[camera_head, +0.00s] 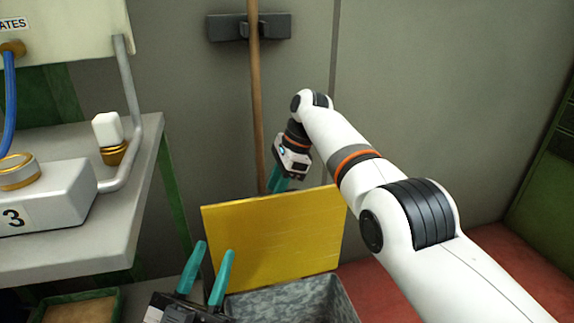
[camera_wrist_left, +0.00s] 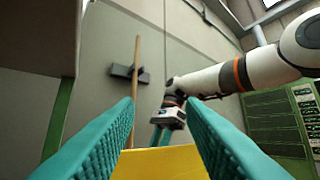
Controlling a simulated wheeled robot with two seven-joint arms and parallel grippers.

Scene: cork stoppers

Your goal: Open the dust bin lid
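The dust bin (camera_head: 290,297) is a grey speckled box at the bottom of the head view. Its yellow lid (camera_head: 275,240) stands raised and nearly upright at the bin's back, so the bin's inside partly shows. The lid also shows at the bottom of the left wrist view (camera_wrist_left: 160,163). My left gripper (camera_head: 213,250) is open and empty, in front of the lid at its lower left. My right gripper (camera_head: 284,184) is at the lid's top edge, on the far side. Its fingers look apart; the lid hides their tips, so contact is unclear.
A wooden pole (camera_head: 256,100) hangs from a dark wall holder (camera_head: 222,27) behind the lid. A grey bench (camera_head: 70,245) with equipment stands at left. A green tray (camera_head: 80,308) is below it. The floor at right is red and clear.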

